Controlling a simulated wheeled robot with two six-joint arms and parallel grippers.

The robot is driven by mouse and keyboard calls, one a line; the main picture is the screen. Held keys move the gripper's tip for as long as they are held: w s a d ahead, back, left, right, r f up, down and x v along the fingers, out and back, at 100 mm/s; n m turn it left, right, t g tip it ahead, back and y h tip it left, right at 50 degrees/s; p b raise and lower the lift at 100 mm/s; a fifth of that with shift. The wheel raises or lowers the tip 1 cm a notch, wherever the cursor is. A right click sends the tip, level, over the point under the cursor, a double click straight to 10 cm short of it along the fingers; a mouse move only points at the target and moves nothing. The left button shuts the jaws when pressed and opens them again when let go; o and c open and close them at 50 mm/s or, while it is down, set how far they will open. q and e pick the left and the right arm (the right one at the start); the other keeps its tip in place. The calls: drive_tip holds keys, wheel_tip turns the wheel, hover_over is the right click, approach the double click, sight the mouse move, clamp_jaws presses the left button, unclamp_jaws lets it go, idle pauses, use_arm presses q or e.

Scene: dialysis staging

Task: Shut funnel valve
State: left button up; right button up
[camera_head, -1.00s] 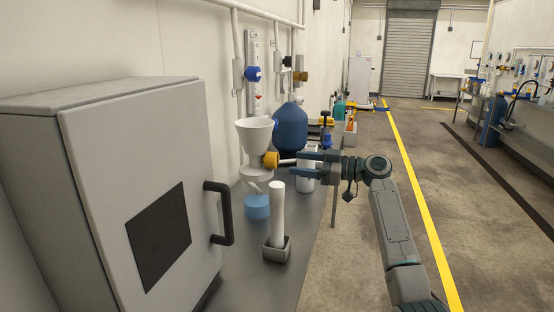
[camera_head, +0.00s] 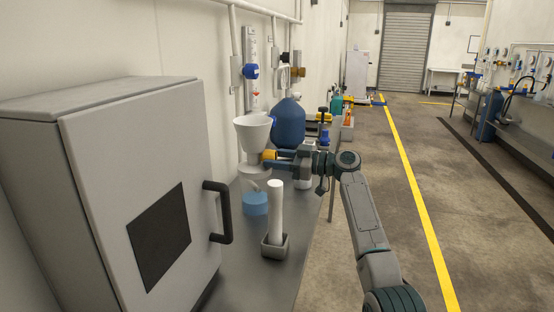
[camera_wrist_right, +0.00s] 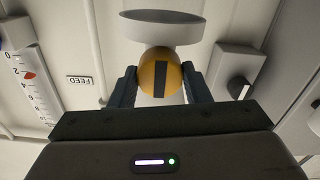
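The white funnel (camera_head: 253,130) stands above the counter beside the wall. Its yellow valve knob (camera_head: 268,155) sits at the funnel's lower right. In the right wrist view the round knob (camera_wrist_right: 174,77) has a dark stripe that runs upright in the picture, below the pale underside or rim of a round part. My right gripper (camera_head: 281,157) reaches in from the right. Its two dark fingers (camera_wrist_right: 160,85) lie against both sides of the knob, seemingly touching it. A light blue container (camera_head: 255,204) stands under the funnel. My left gripper is out of view.
A grey cabinet (camera_head: 100,150) with a black handle fills the left. A white cylinder stands in a grey holder (camera_head: 274,247) in front of the funnel. A blue jug (camera_head: 288,124) stands behind. Wall pipes and a blue knob (camera_head: 250,71) are near. The floor at right is clear.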

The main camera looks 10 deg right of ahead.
drive_tip(key=shift+m+b, duration=0.3)
drive_tip(key=shift+m, duration=2.8)
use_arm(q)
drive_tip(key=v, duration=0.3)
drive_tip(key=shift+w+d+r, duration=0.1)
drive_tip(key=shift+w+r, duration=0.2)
use_arm(e)
drive_tip(key=shift+m, duration=0.3)
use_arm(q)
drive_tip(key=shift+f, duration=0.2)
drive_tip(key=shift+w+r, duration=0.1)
use_arm(e)
drive_tip(key=o, duration=1)
